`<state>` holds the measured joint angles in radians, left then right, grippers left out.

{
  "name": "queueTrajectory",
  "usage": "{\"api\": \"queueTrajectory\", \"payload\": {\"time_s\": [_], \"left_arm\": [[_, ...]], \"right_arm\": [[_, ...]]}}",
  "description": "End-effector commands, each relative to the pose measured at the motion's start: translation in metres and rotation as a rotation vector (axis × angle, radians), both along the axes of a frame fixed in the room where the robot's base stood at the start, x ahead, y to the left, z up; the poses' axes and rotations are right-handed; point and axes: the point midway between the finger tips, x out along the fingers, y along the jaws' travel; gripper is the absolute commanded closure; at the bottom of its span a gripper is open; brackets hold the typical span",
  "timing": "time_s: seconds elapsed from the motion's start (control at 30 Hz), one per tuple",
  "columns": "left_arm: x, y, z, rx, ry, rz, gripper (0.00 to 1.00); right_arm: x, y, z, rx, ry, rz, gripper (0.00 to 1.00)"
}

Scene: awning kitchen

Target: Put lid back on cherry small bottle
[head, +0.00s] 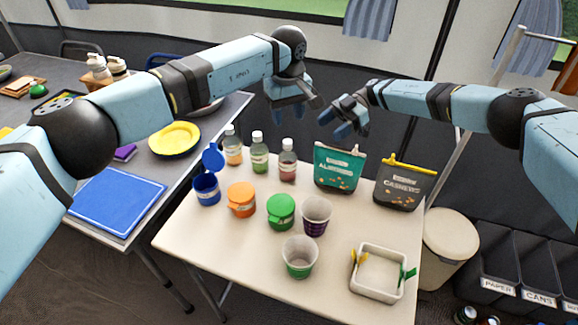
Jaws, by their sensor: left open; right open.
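A small bottle with reddish contents (288,166), likely the cherry one, stands upright at the back of the light table (215,240). Its top looks greyish, and I cannot tell whether that is a lid or a bare neck. I cannot make out a separate loose lid. My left gripper (290,118) is open and empty, above and behind the reddish bottle, apart from it. My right gripper (349,127) is open and empty, above the teal pouch and to the right of the bottle.
Beside it stand a green bottle (259,156) and a yellow-orange bottle (233,152). An open blue jar (206,190), orange jar (241,202), green jar (281,213), two cups, teal pouch (338,172), dark pouch (402,188) and white bin (378,292) share the table. Its front left is clear.

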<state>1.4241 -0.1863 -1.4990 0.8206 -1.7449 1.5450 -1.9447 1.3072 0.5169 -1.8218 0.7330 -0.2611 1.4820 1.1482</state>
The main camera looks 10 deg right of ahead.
Motion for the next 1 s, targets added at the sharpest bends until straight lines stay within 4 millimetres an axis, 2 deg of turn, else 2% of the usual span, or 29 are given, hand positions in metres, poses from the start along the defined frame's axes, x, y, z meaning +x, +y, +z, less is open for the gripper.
{"api": "queueTrajectory", "payload": {"time_s": [0.27,0.43,1.0], "left_arm": [[0.0,0.0,0.001,-0.001,0.001,0.0,0.54],[0.0,0.0,0.001,-0.001,0.001,0.0,0.54],[0.0,0.0,0.001,-0.001,0.001,0.0,0.54]], "right_arm": [[0.0,0.001,0.001,0.001,-0.001,0.0,0.34],[-0.004,0.014,-0.004,0.001,0.001,0.003,0.34],[-0.033,0.105,-0.044,0.001,0.001,0.003,0.34]]}}
